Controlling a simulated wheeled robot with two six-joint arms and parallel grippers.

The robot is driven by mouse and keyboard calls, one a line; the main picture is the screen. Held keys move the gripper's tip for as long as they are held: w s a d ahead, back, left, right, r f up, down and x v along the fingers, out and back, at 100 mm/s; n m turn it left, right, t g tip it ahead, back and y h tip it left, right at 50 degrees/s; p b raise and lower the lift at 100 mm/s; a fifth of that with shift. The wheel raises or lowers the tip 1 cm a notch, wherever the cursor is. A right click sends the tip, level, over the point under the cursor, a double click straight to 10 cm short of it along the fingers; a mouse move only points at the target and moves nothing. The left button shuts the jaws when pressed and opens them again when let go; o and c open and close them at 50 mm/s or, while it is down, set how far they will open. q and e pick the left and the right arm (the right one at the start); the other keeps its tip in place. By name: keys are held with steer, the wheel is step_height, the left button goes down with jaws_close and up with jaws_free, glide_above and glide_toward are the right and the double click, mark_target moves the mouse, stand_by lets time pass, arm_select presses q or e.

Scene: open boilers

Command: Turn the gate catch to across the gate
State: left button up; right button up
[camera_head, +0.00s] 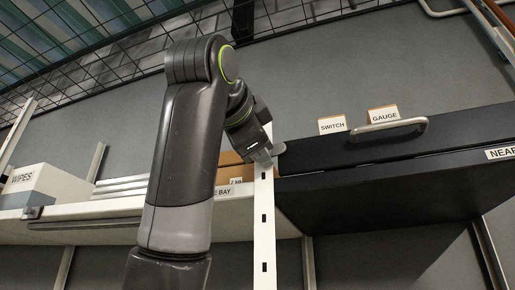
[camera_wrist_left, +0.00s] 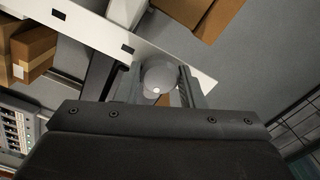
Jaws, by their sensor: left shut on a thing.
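My left gripper (camera_head: 263,153) reaches the top of a white slotted upright (camera_head: 264,225) in the head view. A small grey rounded piece, which looks like the gate catch (camera_head: 279,148), shows at its fingertips. In the left wrist view the gripper (camera_wrist_left: 162,88) has its two fingers on either side of this grey rounded catch (camera_wrist_left: 158,75), shut on it. The catch lies beside the white slotted strip (camera_wrist_left: 120,35). Its lower part is hidden by the gripper body, and I cannot tell its exact angle. My right gripper is in neither view.
A black lidded box (camera_head: 380,195) with a metal handle (camera_head: 390,129) stands right of the upright. Cards reading SWITCH (camera_head: 332,124) and GAUGE (camera_head: 383,114) stand behind its lid. A shelf at left holds a WIPES box (camera_head: 50,185). A wire grid (camera_head: 290,18) hangs above.

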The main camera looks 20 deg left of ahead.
arm_select(q)
steer(key=shift+m, duration=1.1)
steer(key=o, duration=1)
steer(key=s+b, duration=0.2)
steer(key=s, duration=0.3)
steer(key=s+b, duration=0.3)
steer(key=s, duration=0.3)
steer(key=s+b, duration=0.2)
steer(key=s, duration=0.4)
steer(key=shift+s+a+b, duration=0.25)
steer(key=shift+b, duration=0.1)
